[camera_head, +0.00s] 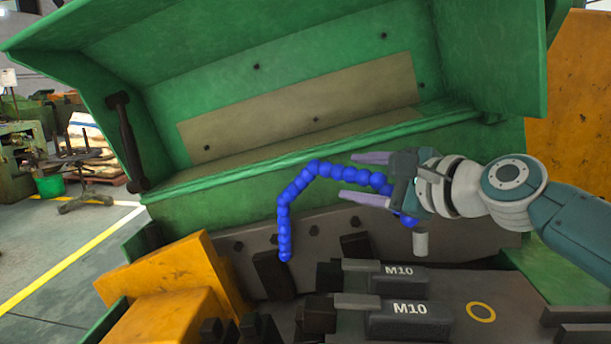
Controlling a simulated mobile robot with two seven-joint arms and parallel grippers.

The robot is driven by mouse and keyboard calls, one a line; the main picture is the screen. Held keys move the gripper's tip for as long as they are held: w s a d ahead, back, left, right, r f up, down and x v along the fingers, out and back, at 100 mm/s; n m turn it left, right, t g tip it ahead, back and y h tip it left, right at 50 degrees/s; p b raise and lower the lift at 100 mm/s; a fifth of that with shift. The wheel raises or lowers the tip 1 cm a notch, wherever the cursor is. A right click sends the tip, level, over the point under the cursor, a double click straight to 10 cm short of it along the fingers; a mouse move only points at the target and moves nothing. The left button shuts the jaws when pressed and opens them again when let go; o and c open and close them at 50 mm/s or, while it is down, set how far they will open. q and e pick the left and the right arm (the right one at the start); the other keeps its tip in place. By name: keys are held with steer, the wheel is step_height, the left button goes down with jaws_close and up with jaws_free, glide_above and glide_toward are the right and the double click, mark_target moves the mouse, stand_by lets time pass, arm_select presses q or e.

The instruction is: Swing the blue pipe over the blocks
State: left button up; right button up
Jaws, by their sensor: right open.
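The blue pipe (298,186) is a beaded, bent hose. It rises from behind my right gripper, arches left and hangs down with its free end low on the left. My right gripper (362,178) comes in from the right with its jaws apart, one finger above and one below the pipe's right part. I cannot tell whether the fingers touch it. Two dark blocks marked M10, a rear one (398,279) and a front one (408,318), lie below the gripper, to the right of the pipe's free end. My left gripper is not in view.
A raised green machine cover (220,80) stands behind the pipe. Orange machine parts (165,285) are at the lower left, and an orange panel (570,110) is at the right. A small grey cylinder (420,243) shows below my right gripper. Open floor (50,245) lies at the left.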

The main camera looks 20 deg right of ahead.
steer(key=v, duration=0.9)
steer(key=shift+s+p, duration=0.3)
steer(key=shift+p, duration=0.15)
steer(key=shift+s+r, duration=0.1)
